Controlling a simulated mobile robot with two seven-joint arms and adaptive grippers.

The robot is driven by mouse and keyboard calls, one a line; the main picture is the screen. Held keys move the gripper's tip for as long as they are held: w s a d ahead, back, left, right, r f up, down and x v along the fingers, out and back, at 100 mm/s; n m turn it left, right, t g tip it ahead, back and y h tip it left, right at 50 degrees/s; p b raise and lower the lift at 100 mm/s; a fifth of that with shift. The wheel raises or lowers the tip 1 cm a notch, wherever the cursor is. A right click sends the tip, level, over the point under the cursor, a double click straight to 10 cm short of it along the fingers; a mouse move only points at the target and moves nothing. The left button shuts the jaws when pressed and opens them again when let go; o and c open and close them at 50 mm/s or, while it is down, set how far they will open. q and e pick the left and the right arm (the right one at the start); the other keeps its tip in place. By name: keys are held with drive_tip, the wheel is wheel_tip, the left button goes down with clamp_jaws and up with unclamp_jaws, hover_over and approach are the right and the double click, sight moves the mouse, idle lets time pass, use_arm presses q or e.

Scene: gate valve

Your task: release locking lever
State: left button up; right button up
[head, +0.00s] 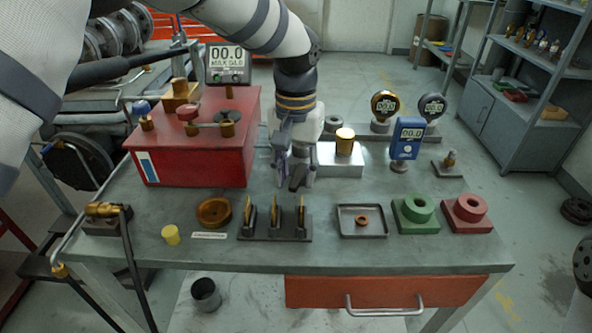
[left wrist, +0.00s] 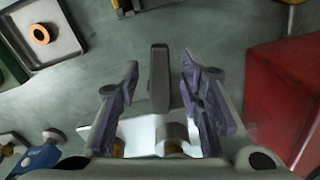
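A pale metal block (head: 341,158) with a brass cylinder (head: 345,140) stands mid-table; in the left wrist view the block (left wrist: 150,130) lies behind my fingers. A dark grey upright bar (left wrist: 159,80), probably the locking lever, shows there between the fingers, with gaps on both sides. My left gripper (head: 294,178) points down at the left end of the block. In the left wrist view my left gripper (left wrist: 160,98) has its purple-padded fingers apart, not closed on the bar. In the head view the bar is hard to tell from the fingers. My right gripper is not in view.
A red box (head: 195,165) with knobs stands close to the left. In front are a stand with brass pieces (head: 275,232), a tray (head: 376,234), a green block (head: 415,220) and a red block (head: 467,218). Gauges (head: 405,137) stand at right.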

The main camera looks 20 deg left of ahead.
use_arm(q)
clamp_jaws()
drive_tip(key=shift+d+r+n+p, duration=0.35)
drive_tip(key=shift+n+p, duration=0.15)
drive_tip(key=shift+n, duration=0.3)
drive_tip(key=shift+w+d+f+n, duration=0.15)
drive_tip(key=shift+d+f+n, duration=0.15)
drive_tip(key=shift+n, duration=0.5)
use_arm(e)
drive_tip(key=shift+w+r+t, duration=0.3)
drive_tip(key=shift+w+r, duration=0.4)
use_arm(q)
drive_tip(key=shift+o, duration=0.8)
unclamp_jaws()
wheel_tip(320, 180, up, 12)
